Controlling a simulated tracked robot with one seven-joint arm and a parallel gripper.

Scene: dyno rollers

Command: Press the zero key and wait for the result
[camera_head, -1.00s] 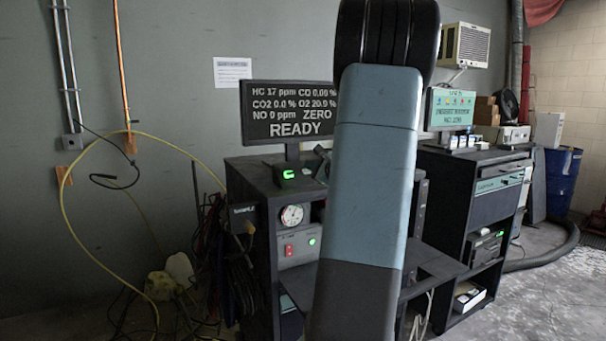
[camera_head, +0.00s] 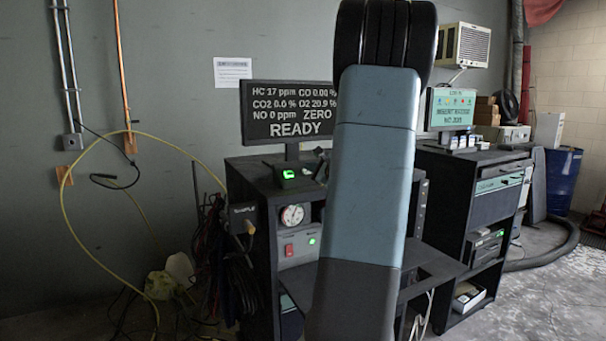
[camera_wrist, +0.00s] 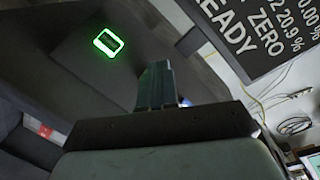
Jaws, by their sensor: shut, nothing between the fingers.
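A small dark box with a green-lit face (camera_head: 288,174), which looks like the zero key, sits on top of the black analyser cabinet (camera_head: 262,182). In the wrist view the green-outlined key (camera_wrist: 107,42) is up and to the left of my gripper (camera_wrist: 155,72). The gripper's fingers are together and empty, apart from the key. The monitor (camera_head: 289,112) above the cabinet reads HC 17 ppm, CO 0.00 %, CO2 0.0 %, O2 20.9 %, NO 0 ppm, ZERO and READY. In the head view my arm hides part of the cabinet and most of the gripper.
A second black cabinet (camera_head: 470,220) with a teal screen (camera_head: 451,110) stands to the right. A yellow hose (camera_head: 66,215) and tangled cables hang on the left. A blue barrel (camera_head: 562,182) and a thick floor hose (camera_head: 545,258) are at the far right.

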